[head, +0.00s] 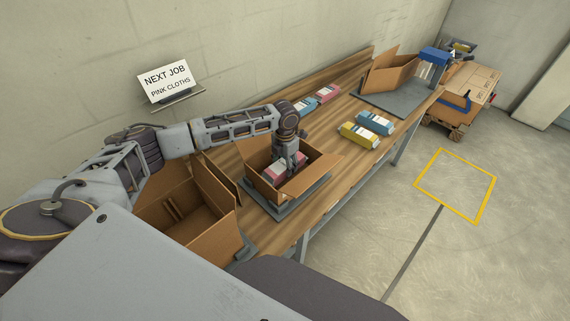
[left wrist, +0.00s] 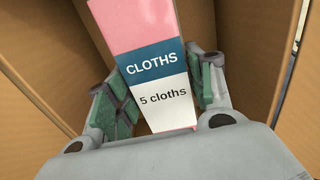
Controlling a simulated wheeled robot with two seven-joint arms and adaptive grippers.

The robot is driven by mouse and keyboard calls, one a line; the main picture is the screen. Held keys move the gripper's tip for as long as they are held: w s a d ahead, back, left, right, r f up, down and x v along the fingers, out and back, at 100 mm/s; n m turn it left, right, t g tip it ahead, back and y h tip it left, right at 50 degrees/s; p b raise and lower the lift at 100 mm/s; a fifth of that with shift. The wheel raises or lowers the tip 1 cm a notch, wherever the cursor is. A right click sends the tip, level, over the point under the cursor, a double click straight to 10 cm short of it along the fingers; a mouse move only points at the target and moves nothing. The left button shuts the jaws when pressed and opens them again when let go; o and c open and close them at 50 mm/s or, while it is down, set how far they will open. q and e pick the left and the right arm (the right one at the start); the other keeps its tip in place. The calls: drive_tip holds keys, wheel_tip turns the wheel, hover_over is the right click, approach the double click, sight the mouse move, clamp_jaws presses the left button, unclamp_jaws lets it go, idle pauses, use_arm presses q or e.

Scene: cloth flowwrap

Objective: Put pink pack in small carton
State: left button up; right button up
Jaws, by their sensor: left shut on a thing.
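The small carton (head: 306,189) stands open on a grey plate on the wooden bench, below my left arm. My left gripper (head: 291,165) points down into it, shut on a pink pack (head: 277,172) with a white and blue label. In the left wrist view the pink pack (left wrist: 154,62) reads "CLOTHS, 5 cloths" and sits between the green finger pads of my left gripper (left wrist: 160,95). Brown carton walls (left wrist: 240,50) rise around it there. Whether the pack touches the carton floor is hidden. My right gripper is not in view.
Another pink pack (head: 325,93) and a blue pack (head: 304,105) lie at the bench's back edge. A yellow pack (head: 359,135) and a second blue pack (head: 375,122) lie further right. Larger open cartons stand at near left (head: 190,220) and far right (head: 388,75).

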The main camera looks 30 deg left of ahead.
use_arm(q)
drive_tip(key=shift+f, duration=0.65)
idle(0.3)
drive_tip(key=o, duration=1.1)
drive_tip(key=shift+r, duration=0.1)
wheel_tip(320, 180, up, 13)
idle(0.6)
